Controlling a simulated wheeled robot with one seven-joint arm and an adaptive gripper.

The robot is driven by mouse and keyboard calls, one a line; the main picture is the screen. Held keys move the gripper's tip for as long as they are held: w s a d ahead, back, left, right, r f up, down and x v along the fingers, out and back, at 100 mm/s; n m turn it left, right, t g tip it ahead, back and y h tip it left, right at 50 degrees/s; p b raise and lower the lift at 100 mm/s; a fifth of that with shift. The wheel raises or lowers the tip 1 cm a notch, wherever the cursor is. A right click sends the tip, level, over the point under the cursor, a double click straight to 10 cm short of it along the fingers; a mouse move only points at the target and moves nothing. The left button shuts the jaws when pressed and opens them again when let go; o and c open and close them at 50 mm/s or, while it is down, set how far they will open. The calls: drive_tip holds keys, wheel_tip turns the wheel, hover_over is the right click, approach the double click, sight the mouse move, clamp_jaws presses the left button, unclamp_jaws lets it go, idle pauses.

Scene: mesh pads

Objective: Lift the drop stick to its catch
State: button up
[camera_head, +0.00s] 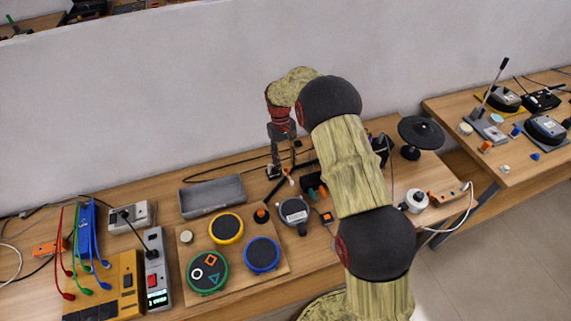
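My gripper (283,166) points down over the back of the middle table. Its two fingers look apart, with a gap between them. A thin dark stick (278,187) with an orange-red piece (290,178) near its upper end stands or lies tilted just below the fingertips; I cannot tell for sure that it is the drop stick. No catch can be made out. I cannot tell whether a finger touches the stick. My arm covers the table to the right of it.
A grey tray (213,211) lies to the left. A wooden board (190,237) with yellow, blue and green round pads is in front. A round grey device (294,211) stands near the gripper. A black disc on a stand (421,132) is at the right. Cables run along the back.

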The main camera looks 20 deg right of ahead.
drive_tip(key=v, duration=1.1)
drive_tip(key=shift+w, duration=0.15)
drive_tip(key=s+f+m, duration=0.1)
drive_tip(key=s+f, duration=0.2)
drive_tip(key=s+r+t+b, duration=0.3)
drive_tip(key=s+b, duration=0.1)
drive_tip(key=s, duration=0.8)
drive_tip(key=s+r+m+t+b, duration=0.1)
drive_tip(key=s+r+b, duration=0.3)
drive_tip(key=s, duration=0.8)
drive_tip(key=s+r+t+b, duration=0.4)
drive_tip(key=s, duration=0.8)
drive_tip(key=shift+d+r+m+t, duration=0.2)
drive_tip(key=shift+m+t, duration=0.1)
drive_tip(key=shift+m, duration=0.1)
